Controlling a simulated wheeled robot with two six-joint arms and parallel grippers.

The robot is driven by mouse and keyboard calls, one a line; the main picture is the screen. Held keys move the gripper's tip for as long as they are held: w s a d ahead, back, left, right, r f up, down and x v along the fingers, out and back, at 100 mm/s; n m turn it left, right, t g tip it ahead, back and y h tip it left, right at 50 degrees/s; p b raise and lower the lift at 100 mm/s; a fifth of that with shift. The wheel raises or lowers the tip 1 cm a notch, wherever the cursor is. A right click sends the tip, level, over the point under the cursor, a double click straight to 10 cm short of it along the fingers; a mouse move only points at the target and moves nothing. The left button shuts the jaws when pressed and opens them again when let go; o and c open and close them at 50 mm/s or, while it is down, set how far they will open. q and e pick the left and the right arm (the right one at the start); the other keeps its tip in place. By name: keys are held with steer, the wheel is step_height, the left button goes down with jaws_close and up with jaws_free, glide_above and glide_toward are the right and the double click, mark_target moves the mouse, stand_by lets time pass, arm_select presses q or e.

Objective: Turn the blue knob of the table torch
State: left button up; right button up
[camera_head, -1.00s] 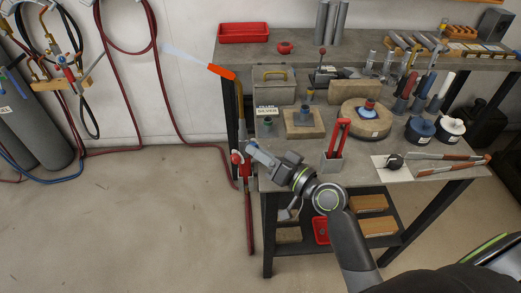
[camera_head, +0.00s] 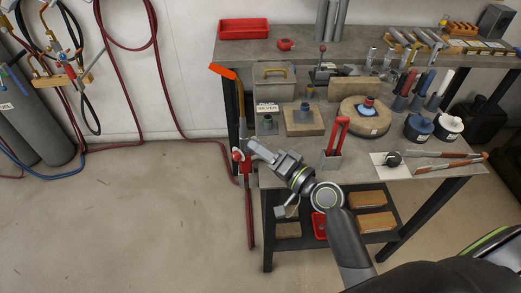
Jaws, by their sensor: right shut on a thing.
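The table torch stands at the left edge of the bench, with an orange tip (camera_head: 222,71) on a brass neck (camera_head: 240,98). Red valve parts (camera_head: 240,157) show low on the torch, with hoses below. My right gripper (camera_head: 252,145) reaches from the lower right to this valve area and is shut at the torch. The blue knob is hidden at its fingertips. No flame shows at the orange tip. My left gripper is not in view.
The bench (camera_head: 360,155) holds a grey box (camera_head: 275,82), a round block (camera_head: 366,118), a holder with red-handled pliers (camera_head: 338,140) and several tools. Red hoses (camera_head: 170,100) hang on the wall at left.

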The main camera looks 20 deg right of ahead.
steer(key=o, duration=1)
steer(key=r+b+v, duration=0.1)
steer(key=b+v, duration=0.5)
steer(key=v, duration=1.1)
steer(key=shift+s+d+f, duration=0.15)
steer(key=shift+f, duration=0.35)
